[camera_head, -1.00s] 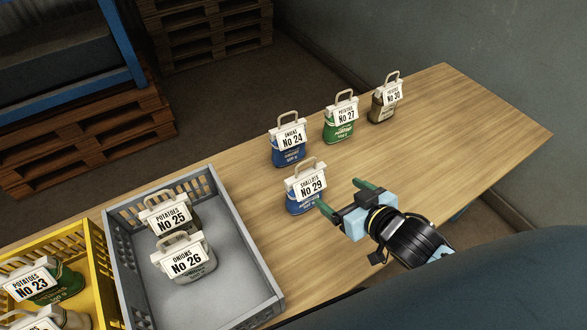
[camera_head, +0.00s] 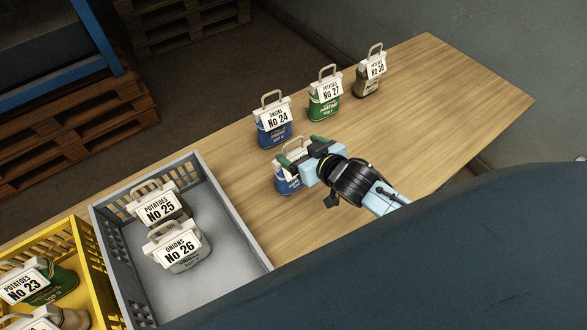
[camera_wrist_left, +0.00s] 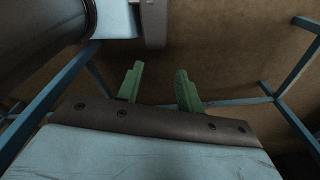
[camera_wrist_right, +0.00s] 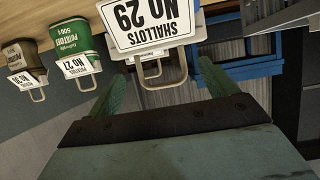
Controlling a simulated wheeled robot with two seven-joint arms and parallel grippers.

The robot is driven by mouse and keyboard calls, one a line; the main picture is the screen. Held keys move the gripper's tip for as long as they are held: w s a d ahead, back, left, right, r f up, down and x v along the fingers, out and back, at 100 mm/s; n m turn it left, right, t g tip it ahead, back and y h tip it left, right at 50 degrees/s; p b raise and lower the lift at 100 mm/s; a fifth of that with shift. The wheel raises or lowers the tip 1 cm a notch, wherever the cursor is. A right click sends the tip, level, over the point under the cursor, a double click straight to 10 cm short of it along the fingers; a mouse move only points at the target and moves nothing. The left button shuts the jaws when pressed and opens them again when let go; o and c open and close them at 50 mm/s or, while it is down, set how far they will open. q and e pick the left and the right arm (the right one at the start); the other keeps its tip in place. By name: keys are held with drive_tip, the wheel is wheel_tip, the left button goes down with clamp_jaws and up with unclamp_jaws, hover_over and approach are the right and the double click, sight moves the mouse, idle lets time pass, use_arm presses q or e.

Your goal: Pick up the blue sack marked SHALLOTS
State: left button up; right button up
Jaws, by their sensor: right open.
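The blue sack marked SHALLOTS No 29 (camera_head: 286,183) stands on the wooden table, partly hidden behind my right gripper (camera_head: 300,150). In the right wrist view its white tag (camera_wrist_right: 150,22) and pale handle (camera_wrist_right: 160,78) lie ahead of the open fingers (camera_wrist_right: 165,90). The handle appears between the fingers in that view; I cannot tell whether they touch it. My left gripper (camera_wrist_left: 159,88) shows only in the left wrist view, open and empty, over brown floor beside blue frame bars.
Behind stand a blue ONIONS No 24 sack (camera_head: 274,135), a green POTATOES No 27 sack (camera_head: 324,106) and the No 30 sack (camera_head: 367,86). A grey crate (camera_head: 235,215) holds two sacks; a yellow crate (camera_head: 88,262) is at left. The table's right part is clear.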

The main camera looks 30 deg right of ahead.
sight(293, 152)
drive_tip(key=x, duration=0.3)
drive_tip(key=shift+w+a, duration=0.1)
drive_tip(key=shift+w, duration=0.15)
drive_tip(key=c, duration=1.9)
drive_tip(key=shift+r, duration=0.1)
clamp_jaws()
